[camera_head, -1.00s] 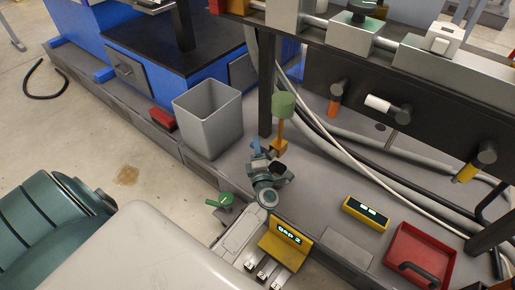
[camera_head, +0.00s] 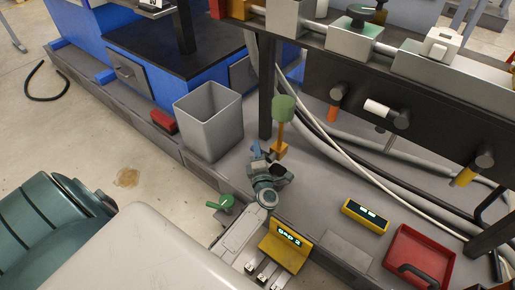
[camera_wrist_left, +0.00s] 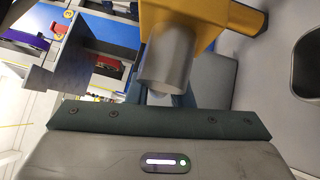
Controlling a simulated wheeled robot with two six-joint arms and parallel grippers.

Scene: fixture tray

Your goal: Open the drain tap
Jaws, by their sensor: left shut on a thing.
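A yellow-orange fitting with an upright stem and a green cylindrical top (camera_head: 284,108), which I take for the drain tap, stands beside a dark post. My left gripper (camera_head: 266,154), on a teal wrist, is at its base, shut on part of it. In the left wrist view the yellow body (camera_wrist_left: 205,22) and a silver cylinder (camera_wrist_left: 165,62) fill the space in front of my palm. The cylinder hides the fingertips, so the exact contact is hidden. My right gripper is not in view.
A grey open bin (camera_head: 208,121) stands left of the gripper.

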